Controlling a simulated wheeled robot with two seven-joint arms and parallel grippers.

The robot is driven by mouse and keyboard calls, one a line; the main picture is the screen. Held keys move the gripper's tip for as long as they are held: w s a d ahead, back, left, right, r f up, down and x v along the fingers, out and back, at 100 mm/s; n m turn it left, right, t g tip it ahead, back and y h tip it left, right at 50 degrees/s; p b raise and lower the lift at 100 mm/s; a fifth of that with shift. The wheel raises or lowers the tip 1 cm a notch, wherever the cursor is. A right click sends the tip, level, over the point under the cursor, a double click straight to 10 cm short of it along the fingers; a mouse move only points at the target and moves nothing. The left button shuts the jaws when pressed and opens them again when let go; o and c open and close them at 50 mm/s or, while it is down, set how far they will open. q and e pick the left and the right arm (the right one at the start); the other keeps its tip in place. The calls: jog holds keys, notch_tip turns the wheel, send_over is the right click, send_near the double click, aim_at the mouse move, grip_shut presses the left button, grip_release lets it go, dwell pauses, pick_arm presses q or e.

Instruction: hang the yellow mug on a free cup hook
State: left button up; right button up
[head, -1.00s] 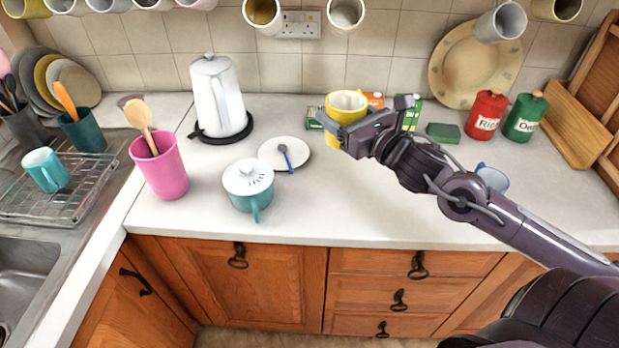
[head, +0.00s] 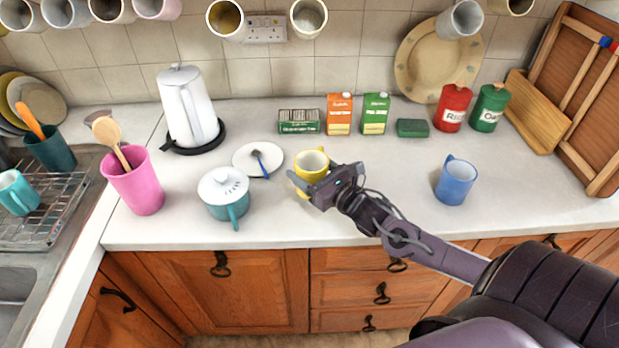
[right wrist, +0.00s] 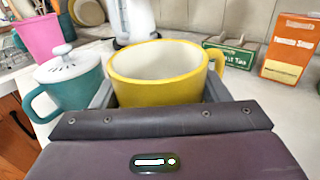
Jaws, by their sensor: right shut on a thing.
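The yellow mug (head: 311,160) is upright, just left of the middle in the head view. My right gripper (head: 316,182) is shut on it, with the fingers at opposite sides of its body. In the right wrist view the mug (right wrist: 160,85) fills the jaws, its open rim up and its handle at the right. Its base is hidden there, and I cannot tell how high it is above the counter. The cup hooks themselves do not show; mugs hang along the top edge, including a white one (head: 308,17) and a grey one (head: 461,19). My left gripper is out of view.
The teal pot (head: 224,200) and white plate (head: 245,160) are left of the mug. A blue mug (head: 455,182) stands to the right. Cartons (head: 340,112) and canisters (head: 453,108) line the back. Between the hanging white and grey mugs there is a wide gap.

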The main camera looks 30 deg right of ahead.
notch_tip(320, 180, down, 3)
jog(key=shift+f, duration=0.1)
jog(key=shift+f, duration=0.2)
jog(key=o, duration=1.2)
jog(key=shift+c, duration=0.2)
